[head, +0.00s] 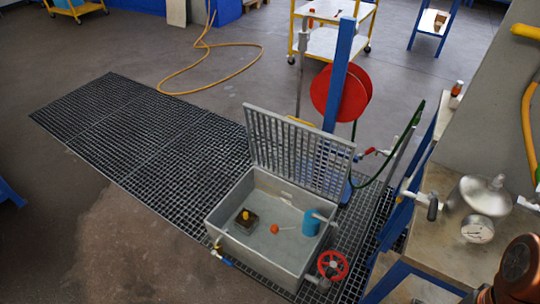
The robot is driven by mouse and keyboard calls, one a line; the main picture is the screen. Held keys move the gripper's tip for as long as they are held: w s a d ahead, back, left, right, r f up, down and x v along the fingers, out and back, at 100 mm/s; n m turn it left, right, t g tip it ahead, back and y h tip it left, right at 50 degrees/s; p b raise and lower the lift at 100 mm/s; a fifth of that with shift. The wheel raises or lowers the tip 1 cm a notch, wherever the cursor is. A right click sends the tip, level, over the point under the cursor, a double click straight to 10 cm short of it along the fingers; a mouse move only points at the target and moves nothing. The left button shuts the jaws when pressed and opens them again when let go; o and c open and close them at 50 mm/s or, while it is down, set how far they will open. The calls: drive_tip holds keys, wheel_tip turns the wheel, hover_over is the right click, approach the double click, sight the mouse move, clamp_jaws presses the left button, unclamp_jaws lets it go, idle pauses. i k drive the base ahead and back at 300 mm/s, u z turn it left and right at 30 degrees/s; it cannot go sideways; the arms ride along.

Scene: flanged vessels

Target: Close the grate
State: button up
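The grate (292,150) is a grey barred lid that stands raised, leaning slightly back, along the far edge of a grey open-topped tank (245,250). The tank's top is uncovered. Inside it I see a dark block with a yellow top (246,217), a small orange piece (274,228) and a blue cylinder (311,223) by the right wall. I do not see my gripper in the head view, so its position and state are hidden.
A red handwheel (333,265) and a brass valve (216,247) sit outside the tank. A blue post with a red reel (340,92) stands behind the grate. A bench with metal vessels (485,196) is at right.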

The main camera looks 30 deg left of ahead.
sight(291, 120)
drive_tip(key=u, duration=2.95)
drive_tip(key=i, duration=4.15)
drive_tip(key=z, duration=2.45)
drive_tip(key=i, duration=2.35)
